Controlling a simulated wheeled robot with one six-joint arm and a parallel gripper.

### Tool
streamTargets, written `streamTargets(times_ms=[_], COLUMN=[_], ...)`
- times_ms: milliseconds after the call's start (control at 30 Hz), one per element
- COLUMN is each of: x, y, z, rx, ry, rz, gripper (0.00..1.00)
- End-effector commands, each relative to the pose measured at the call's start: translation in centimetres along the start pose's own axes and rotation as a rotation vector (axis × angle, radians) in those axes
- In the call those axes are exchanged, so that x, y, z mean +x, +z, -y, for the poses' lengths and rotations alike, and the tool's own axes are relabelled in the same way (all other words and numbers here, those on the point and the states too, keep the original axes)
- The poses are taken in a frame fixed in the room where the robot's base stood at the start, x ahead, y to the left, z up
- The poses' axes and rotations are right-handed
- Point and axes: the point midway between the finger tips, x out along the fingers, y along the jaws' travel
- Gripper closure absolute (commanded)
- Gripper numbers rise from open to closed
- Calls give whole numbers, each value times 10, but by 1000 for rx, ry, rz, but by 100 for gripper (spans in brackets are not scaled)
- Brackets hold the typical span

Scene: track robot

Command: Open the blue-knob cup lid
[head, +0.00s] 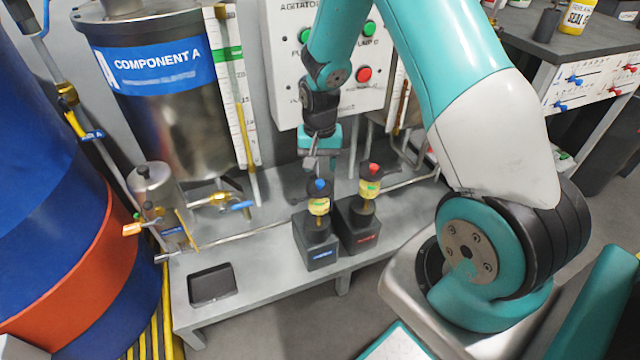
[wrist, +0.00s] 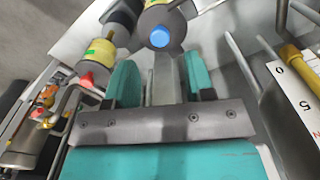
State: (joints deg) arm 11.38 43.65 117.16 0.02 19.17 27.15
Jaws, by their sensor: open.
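The blue-knob cup lid is dark with a blue knob (head: 319,184) on top, and it sits on a cup with a yellow label (head: 319,206) on a black block. In the wrist view the blue knob (wrist: 161,37) is just beyond my fingertips, near the middle of the gap. My gripper (head: 314,165) points down above this cup. In the wrist view my gripper (wrist: 158,78) shows two teal fingers apart with no object held between them. The lid appears closed, though its hinge side is hard to make out.
A red-knob cup (head: 368,190) stands close on the right, on its own black block. A steel pot with valves (head: 155,190) and a Component A tank (head: 160,90) are at left. The grey bench (head: 255,285) has free room in front, beside a dark square recess (head: 212,284).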

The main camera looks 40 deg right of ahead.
Motion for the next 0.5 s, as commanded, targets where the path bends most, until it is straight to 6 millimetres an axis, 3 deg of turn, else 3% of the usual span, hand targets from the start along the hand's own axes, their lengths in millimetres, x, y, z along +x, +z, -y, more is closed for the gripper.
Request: streamTargets(times_ms=[33,200,500], x=[14,44,63], y=[1,1,0], z=[-1,-1,0], rx=[0,0,0], ry=[2,1,0], rz=[4,3,1], gripper=[51,51,51])
